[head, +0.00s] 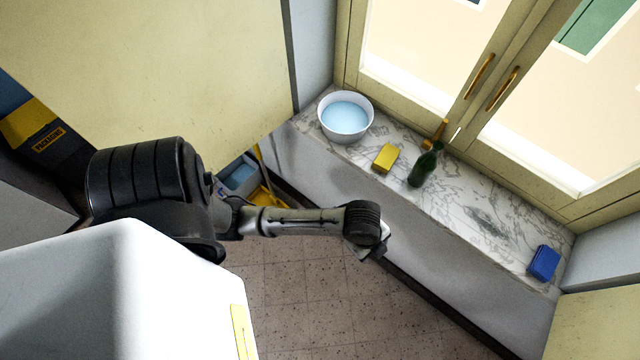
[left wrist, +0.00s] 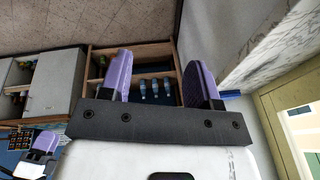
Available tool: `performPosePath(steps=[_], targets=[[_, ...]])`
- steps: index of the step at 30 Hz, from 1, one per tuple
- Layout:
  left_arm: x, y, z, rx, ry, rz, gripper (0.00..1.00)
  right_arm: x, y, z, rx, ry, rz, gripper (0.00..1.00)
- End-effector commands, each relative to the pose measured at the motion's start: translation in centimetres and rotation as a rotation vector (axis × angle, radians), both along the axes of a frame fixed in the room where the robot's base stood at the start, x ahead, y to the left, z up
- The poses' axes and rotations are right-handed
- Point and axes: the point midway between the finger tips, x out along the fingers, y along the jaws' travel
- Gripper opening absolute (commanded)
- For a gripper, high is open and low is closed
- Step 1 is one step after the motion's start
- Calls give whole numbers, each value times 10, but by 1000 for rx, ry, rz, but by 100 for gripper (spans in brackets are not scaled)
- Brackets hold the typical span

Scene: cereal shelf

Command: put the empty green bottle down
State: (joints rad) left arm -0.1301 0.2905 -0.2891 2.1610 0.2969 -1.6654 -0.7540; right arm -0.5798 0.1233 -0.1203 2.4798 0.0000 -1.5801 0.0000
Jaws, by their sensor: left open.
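The green bottle (head: 422,168) is on the marble window ledge (head: 487,232), and it looks upright. My left gripper (head: 372,254) is below and to the left of it in the head view, out past the ledge's front edge and apart from the bottle. In the left wrist view, the two purple fingers of the left gripper (left wrist: 160,78) are spread with nothing between them. The bottle cannot be made out in that view.
A white bowl of blue liquid (head: 346,118), a yellow block (head: 385,158) and a yellow-handled item (head: 434,134) are near the bottle. A blue block (head: 544,262) lies at the ledge's right end. The marble between is clear. Closed window doors (head: 482,85) rise behind.

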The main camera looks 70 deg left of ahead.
Motion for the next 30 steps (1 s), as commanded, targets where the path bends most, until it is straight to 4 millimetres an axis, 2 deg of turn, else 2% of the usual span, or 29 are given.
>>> performPosePath(steps=[1, 6, 12, 18, 30], targets=[[-23, -1, -1, -35, 10, 137, 56, 0, -1, 0, -2, 0, 1, 43], [-76, 11, 6, -106, 20, 578, 56, 0, -1, 0, -4, 0, 3, 43], [-113, 26, 16, -143, 15, 895, 56, 0, -1, 0, -3, 1, 1, 43], [-124, 32, 20, -152, 11, 997, 56, 0, 0, 0, 2, 0, -2, 43], [-124, 32, 20, -152, 11, 998, 56, 0, 2, 0, 8, 0, -5, 43]])
